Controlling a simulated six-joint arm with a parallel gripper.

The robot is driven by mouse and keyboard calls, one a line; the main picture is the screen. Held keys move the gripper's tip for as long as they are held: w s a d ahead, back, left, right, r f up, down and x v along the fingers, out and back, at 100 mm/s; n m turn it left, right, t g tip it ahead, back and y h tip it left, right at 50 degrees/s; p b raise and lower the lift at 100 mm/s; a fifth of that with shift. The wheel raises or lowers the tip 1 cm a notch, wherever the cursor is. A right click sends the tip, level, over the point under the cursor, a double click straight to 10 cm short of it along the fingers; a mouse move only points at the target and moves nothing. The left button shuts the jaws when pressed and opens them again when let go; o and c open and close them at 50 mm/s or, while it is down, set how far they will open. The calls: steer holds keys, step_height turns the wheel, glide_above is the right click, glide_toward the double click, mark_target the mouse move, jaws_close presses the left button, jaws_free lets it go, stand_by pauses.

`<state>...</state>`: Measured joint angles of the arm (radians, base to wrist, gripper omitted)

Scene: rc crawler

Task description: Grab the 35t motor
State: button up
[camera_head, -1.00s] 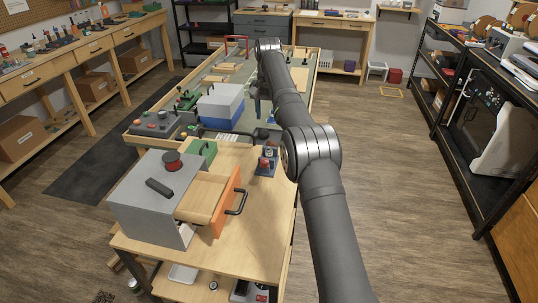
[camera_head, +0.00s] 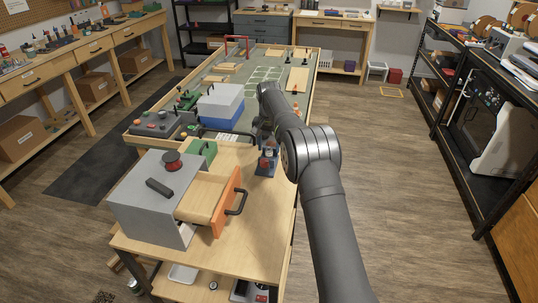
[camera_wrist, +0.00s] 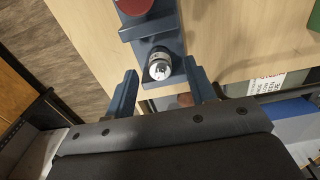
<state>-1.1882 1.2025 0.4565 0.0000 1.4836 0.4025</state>
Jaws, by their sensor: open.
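A small silver-and-black cylinder, seemingly the 35t motor (camera_wrist: 159,66), stands on a blue holder (camera_wrist: 150,48) in the wrist view. I cannot read a marking on it. The holder also shows in the head view (camera_head: 265,170), on the wooden bench beside the open drawer. A red round part (camera_wrist: 135,6) sits on the same holder. My gripper (camera_wrist: 160,68) is open, with its two blue fingers on either side of the motor and visible gaps between. In the head view, my arm partly hides the gripper and the motor.
A grey cabinet (camera_head: 150,205) with its orange-fronted drawer (camera_head: 228,200) pulled out stands left of the holder. A green box (camera_head: 201,150), a white-and-blue box (camera_head: 220,105) and a grey control panel (camera_head: 155,122) lie behind. Bare bench top (camera_head: 245,235) lies in front.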

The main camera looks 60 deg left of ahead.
mark_target(269, 154)
step_height(269, 154, down, 3)
steer(key=shift+r, duration=0.1)
jaws_close()
